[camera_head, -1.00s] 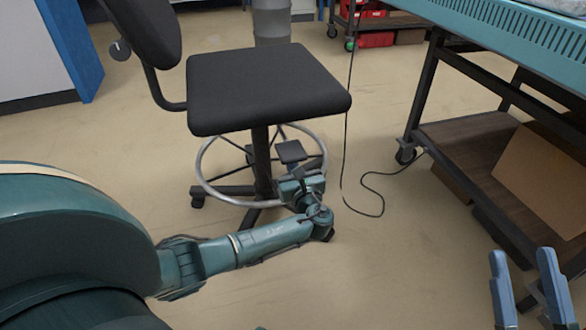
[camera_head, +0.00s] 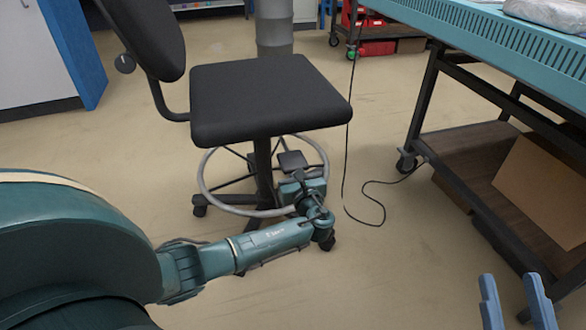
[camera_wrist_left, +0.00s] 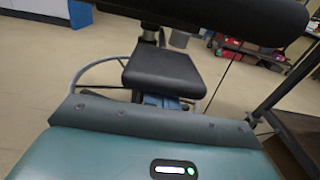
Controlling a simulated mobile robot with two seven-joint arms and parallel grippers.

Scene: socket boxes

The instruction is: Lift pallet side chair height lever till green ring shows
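The black chair (camera_head: 265,100) stands in the middle of the head view, with a round metal foot ring (camera_head: 205,180) under its seat. A small black paddle, which looks like the height lever (camera_head: 293,160), sits below the seat beside the column. In the left wrist view the paddle (camera_wrist_left: 163,72) is large and close. My left gripper (camera_head: 300,182) is just under the paddle; its blue fingers are mostly hidden, so contact and opening cannot be told. No green ring shows. My right gripper (camera_head: 515,302) is open and empty at the bottom right.
A teal-topped table (camera_head: 480,35) with a dark lower shelf stands at the right; a cardboard piece (camera_head: 545,185) leans on the shelf. A black cable (camera_head: 375,205) lies on the floor between chair and table. The floor in front of the chair is clear.

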